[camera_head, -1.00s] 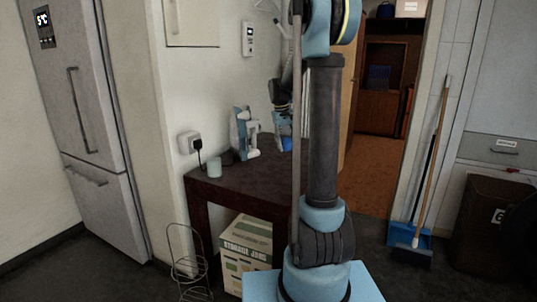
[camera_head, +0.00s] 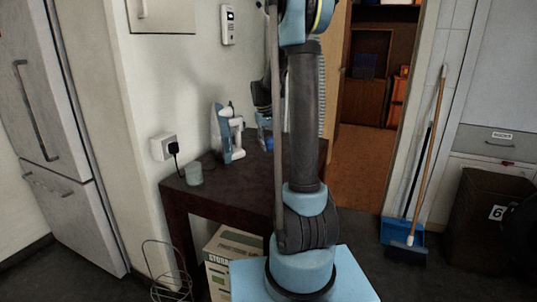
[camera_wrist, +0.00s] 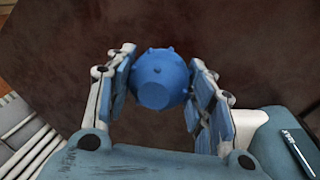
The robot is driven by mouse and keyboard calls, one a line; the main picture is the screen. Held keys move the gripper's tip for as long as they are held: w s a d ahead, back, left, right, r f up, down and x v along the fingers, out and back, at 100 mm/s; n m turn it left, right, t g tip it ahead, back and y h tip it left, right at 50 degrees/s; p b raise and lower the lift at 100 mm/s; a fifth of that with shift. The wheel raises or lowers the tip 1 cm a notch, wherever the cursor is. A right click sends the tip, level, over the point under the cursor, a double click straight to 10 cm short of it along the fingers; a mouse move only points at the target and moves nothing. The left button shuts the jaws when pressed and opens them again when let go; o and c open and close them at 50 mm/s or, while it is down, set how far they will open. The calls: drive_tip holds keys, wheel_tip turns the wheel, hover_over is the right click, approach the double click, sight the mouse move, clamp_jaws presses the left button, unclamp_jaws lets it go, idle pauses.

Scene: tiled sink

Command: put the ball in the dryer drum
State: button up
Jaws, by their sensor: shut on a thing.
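The ball (camera_wrist: 158,72) is blue with small knobs and a flat facet facing the camera. In the wrist view my gripper (camera_wrist: 161,60) is shut on it, with one finger pressed on each side. A dark brown tabletop lies behind the ball in that view. In the head view my gripper is mostly hidden behind my arm, above the dark table (camera_head: 235,180), and the ball cannot be made out. I cannot see a dryer drum in either view.
A white-blue bottle-like appliance (camera_head: 226,133) and a small cup (camera_head: 194,174) stand on the table. A cardboard box (camera_head: 220,245) and wire rack (camera_head: 168,285) sit low at left. A broom (camera_head: 428,150), dustpan and dark bin (camera_head: 487,215) stand at right. A doorway opens behind.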

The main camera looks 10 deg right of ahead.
drive_tip(key=shift+s+a+f, duration=0.1)
drive_tip(key=shift+f, duration=2.25)
drive_tip(key=o, duration=1.1)
drive_tip(key=shift+c, duration=0.2)
